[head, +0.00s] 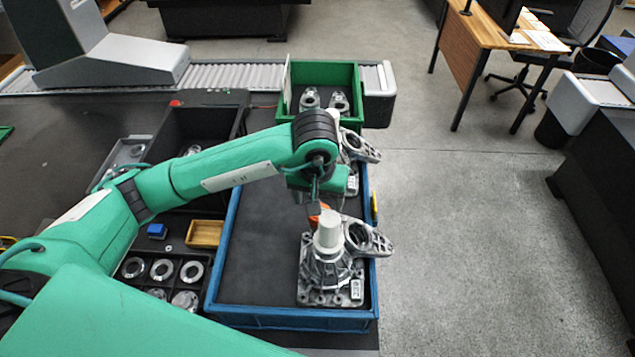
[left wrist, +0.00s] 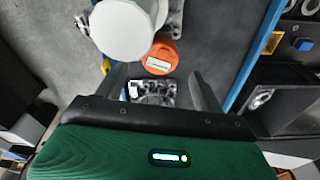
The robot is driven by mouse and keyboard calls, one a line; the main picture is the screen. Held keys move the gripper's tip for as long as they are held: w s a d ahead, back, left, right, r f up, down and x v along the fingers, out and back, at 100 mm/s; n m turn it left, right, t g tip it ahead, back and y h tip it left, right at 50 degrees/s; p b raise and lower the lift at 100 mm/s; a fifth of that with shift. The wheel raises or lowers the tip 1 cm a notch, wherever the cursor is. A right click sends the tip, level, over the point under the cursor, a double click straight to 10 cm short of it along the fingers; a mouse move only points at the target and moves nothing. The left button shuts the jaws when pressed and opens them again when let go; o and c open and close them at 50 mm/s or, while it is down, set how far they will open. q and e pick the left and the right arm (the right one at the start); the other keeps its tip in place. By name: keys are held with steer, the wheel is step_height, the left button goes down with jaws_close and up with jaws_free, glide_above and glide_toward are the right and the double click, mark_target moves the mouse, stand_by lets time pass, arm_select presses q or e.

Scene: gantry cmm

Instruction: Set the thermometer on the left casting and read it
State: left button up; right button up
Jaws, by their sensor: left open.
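A grey metal casting (head: 330,277) stands at the near end of a blue-rimmed tray (head: 228,240), with a white tapered cylinder (head: 328,232) upright on it. A second casting (head: 352,183) is farther back, partly hidden by my left arm. An orange round thing with a pale label (left wrist: 160,57), perhaps the thermometer, shows close to the fingertips of my left gripper (left wrist: 156,78). In the head view only a sliver of orange shows behind the white cylinder. My left gripper (head: 316,203) is open, its fingers apart. I cannot tell what the orange thing rests on. My right gripper is not in view.
Left of the tray are a wooden box (head: 205,234), a blue block (head: 156,231) and a rack of rings (head: 162,269). The tray's left half is bare.

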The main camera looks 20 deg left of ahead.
arm_select(q)
step_height(320, 180, up, 8)
steer(key=s+b, duration=0.1)
steer(key=b, duration=0.1)
stand_by(0.7)
